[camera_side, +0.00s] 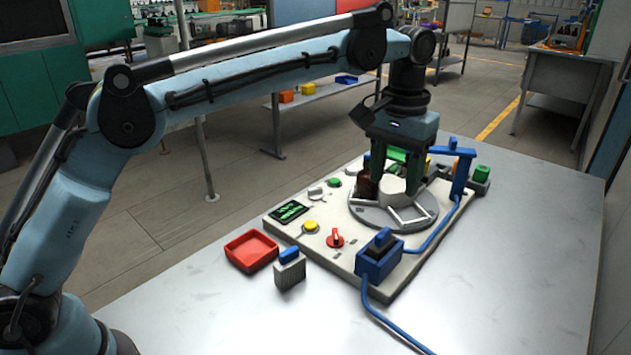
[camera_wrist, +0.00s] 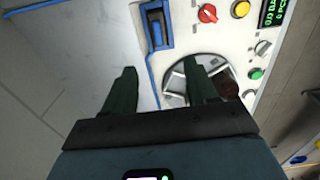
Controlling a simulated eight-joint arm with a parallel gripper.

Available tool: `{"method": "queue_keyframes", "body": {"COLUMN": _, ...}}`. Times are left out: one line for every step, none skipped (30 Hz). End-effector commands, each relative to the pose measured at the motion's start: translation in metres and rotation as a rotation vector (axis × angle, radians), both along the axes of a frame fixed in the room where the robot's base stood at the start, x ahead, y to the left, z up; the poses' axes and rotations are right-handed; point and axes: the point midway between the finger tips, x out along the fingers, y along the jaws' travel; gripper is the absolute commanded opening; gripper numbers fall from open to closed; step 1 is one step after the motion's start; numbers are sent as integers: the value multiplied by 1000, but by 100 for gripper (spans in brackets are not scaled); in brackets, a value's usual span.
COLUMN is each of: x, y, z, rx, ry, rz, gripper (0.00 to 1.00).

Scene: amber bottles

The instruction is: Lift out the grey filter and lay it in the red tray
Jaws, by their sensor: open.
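A blue housing (camera_side: 378,262) sits at the near corner of the control panel, with a blue-handled insert (camera_side: 379,240) in it. The insert also shows in the wrist view (camera_wrist: 156,30); its body is hidden inside the housing. A separate grey ribbed block with a blue top (camera_side: 290,272) stands upright on the table, just right of the red tray. The red tray (camera_side: 251,250) is empty, left of the panel. My gripper (camera_side: 397,165) is open and empty, above the round turntable; it also shows in the wrist view (camera_wrist: 160,68), apart from the housing.
The turntable (camera_side: 372,214) carries a white hub (camera_side: 392,186) and a brown bottle (camera_side: 366,186) close to my gripper. A blue post (camera_side: 461,176) stands right of it. A blue hose (camera_side: 385,318) runs from the housing.

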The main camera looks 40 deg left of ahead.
Motion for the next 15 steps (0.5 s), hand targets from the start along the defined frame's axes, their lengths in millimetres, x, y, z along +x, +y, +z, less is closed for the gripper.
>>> {"method": "queue_keyframes", "body": {"x": 0, "y": -1, "z": -4, "rx": 1, "ry": 2, "rz": 0, "gripper": 57}}
{"method": "queue_keyframes", "body": {"x": 0, "y": -1, "z": -6, "rx": 1, "ry": 2, "rz": 0, "gripper": 57}}
{"method": "queue_keyframes", "body": {"x": 0, "y": -1, "z": -10, "rx": 1, "ry": 2, "rz": 0, "gripper": 57}}
{"method": "queue_keyframes", "body": {"x": 0, "y": -1, "z": -14, "rx": 1, "ry": 2, "rz": 0, "gripper": 57}}
{"method": "queue_keyframes", "body": {"x": 0, "y": -1, "z": -18, "rx": 1, "ry": 2, "rz": 0, "gripper": 57}}
{"method": "queue_keyframes", "body": {"x": 0, "y": 0, "z": -23, "rx": 0, "ry": 1, "rz": 0, "gripper": 57}}
{"method": "queue_keyframes", "body": {"x": 0, "y": 0, "z": -28, "rx": 0, "ry": 1, "rz": 0, "gripper": 57}}
{"method": "queue_keyframes", "body": {"x": 0, "y": 0, "z": -33, "rx": 0, "ry": 1, "rz": 0, "gripper": 57}}
{"method": "queue_keyframes", "body": {"x": 0, "y": 0, "z": -39, "rx": 0, "ry": 1, "rz": 0, "gripper": 57}}
{"method": "queue_keyframes", "body": {"x": 0, "y": 0, "z": -43, "rx": 0, "ry": 1, "rz": 0, "gripper": 57}}
{"method": "queue_keyframes", "body": {"x": -1, "y": 0, "z": -47, "rx": 0, "ry": 1, "rz": 0, "gripper": 57}}
{"method": "queue_keyframes", "body": {"x": 0, "y": 0, "z": -52, "rx": 0, "ry": 1, "rz": 0, "gripper": 57}}
{"method": "queue_keyframes", "body": {"x": 0, "y": 0, "z": -56, "rx": 0, "ry": 1, "rz": 0, "gripper": 57}}
{"method": "queue_keyframes", "body": {"x": 0, "y": 0, "z": -59, "rx": 0, "ry": 1, "rz": 0, "gripper": 57}}
{"method": "queue_keyframes", "body": {"x": -1, "y": 0, "z": -62, "rx": 0, "ry": 1, "rz": 0, "gripper": 57}}
